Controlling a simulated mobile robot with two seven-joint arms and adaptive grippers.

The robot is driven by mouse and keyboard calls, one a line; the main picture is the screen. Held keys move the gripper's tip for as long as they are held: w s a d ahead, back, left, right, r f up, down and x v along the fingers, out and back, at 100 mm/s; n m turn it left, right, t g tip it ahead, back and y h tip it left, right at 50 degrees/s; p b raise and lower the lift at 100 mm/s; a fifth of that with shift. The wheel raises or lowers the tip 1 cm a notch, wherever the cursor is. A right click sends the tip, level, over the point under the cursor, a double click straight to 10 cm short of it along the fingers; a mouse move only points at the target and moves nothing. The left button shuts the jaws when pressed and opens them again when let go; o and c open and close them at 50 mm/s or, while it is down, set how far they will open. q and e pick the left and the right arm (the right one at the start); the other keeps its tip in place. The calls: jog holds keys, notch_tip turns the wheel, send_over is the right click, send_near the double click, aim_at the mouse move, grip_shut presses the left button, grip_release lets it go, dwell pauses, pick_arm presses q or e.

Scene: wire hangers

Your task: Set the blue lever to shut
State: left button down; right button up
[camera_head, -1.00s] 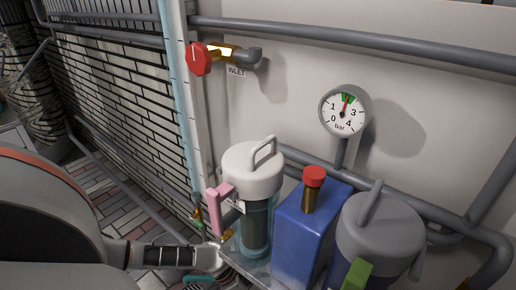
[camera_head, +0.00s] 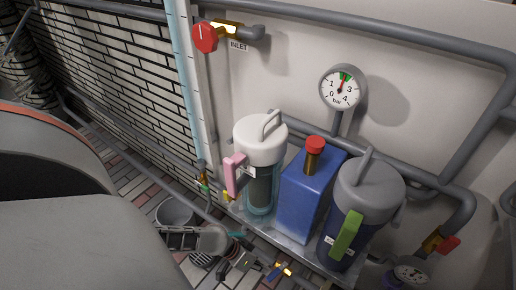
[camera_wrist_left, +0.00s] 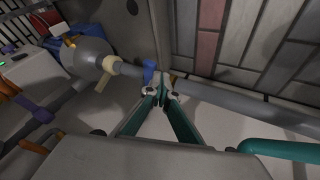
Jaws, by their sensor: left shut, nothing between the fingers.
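The small blue lever (camera_wrist_left: 150,72) sits on the grey pipe in the left wrist view, beside a brass fitting. It seems to stand across the pipe; its exact angle is hard to tell. In the head view the blue lever (camera_head: 273,272) is a small patch low in the middle, by brass parts. My left gripper (camera_wrist_left: 161,88) has its teal fingers closed together and empty, with the tips right at the lever; I cannot tell whether they touch. In the head view my left gripper (camera_head: 240,260) is low, in front of the canister shelf. My right gripper is not in view.
A white canister (camera_head: 261,140) with a pink handle, a blue box (camera_head: 307,195) and a grey-lidded canister (camera_head: 368,190) stand close above. A red inlet lever (camera_head: 205,38) and a gauge (camera_head: 340,88) are on the wall. A bucket (camera_head: 174,213) stands on the floor.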

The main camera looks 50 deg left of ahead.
pick_arm(q)
jog(key=shift+s+d+n+p, duration=0.2)
jog(key=shift+d+n+p, duration=0.2)
jog(key=shift+d, duration=0.3)
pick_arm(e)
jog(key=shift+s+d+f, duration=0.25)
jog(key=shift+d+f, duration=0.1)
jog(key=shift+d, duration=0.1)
